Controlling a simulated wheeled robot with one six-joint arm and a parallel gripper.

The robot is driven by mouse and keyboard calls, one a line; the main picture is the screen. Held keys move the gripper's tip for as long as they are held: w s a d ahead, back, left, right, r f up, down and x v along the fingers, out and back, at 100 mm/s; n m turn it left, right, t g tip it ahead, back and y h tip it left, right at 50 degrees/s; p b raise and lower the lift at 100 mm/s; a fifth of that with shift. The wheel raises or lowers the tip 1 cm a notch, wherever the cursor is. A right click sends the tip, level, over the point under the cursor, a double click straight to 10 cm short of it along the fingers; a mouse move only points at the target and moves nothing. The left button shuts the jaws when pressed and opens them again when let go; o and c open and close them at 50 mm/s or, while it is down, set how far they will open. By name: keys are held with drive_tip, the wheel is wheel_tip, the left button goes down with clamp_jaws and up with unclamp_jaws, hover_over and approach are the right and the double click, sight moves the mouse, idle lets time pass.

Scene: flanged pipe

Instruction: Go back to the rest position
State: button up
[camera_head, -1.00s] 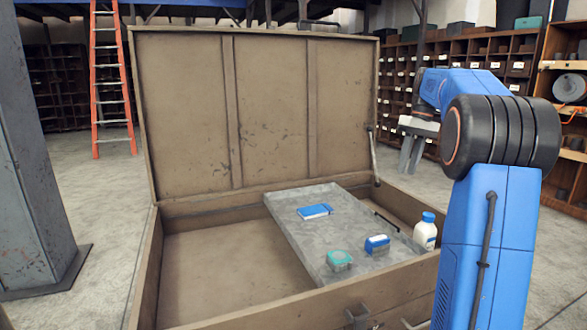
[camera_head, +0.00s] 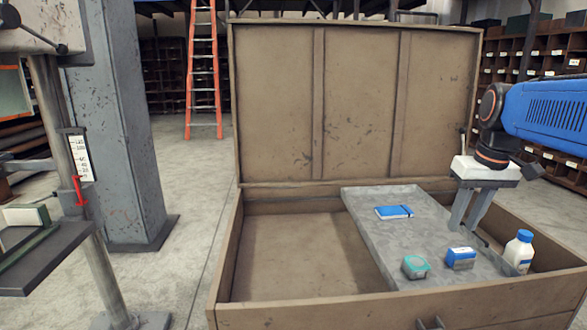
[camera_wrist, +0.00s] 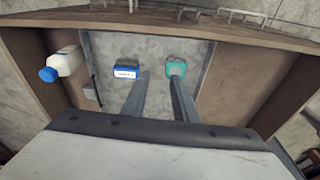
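My gripper (camera_head: 462,228) hangs fingers down above the right part of the grey tray (camera_head: 375,235) in the head view. In the wrist view its two fingers (camera_wrist: 160,76) stand apart with nothing between them, so it is open and empty. The tray lies across the right side of a big open wooden chest (camera_head: 228,262). On the tray are a flat blue box (camera_head: 394,212), a teal-topped item (camera_head: 415,267) and a blue and white block (camera_head: 460,258). A white bottle with a blue cap (camera_head: 519,252) stands at the tray's right edge.
The chest's raised lid (camera_head: 275,105) stands behind. A grey pillar (camera_head: 120,150) and a machine with a table (camera_head: 45,262) are at left. An orange ladder (camera_head: 204,75) and shelves (camera_head: 550,75) are farther back. The floor between pillar and chest is clear.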

drive_tip(key=s+a+f+t, duration=0.1)
drive_tip(key=s+a+f, duration=0.3)
drive_tip(key=s+f, duration=0.3)
drive_tip(key=s+a+f+t, duration=0.1)
drive_tip(key=s+a+f, duration=0.4)
drive_tip(key=s+f, duration=0.3)
drive_tip(key=s, duration=0.2)
drive_tip(key=shift+s+f+t, duration=0.3)
drive_tip(key=shift+t, duration=0.1)
idle(1.1)
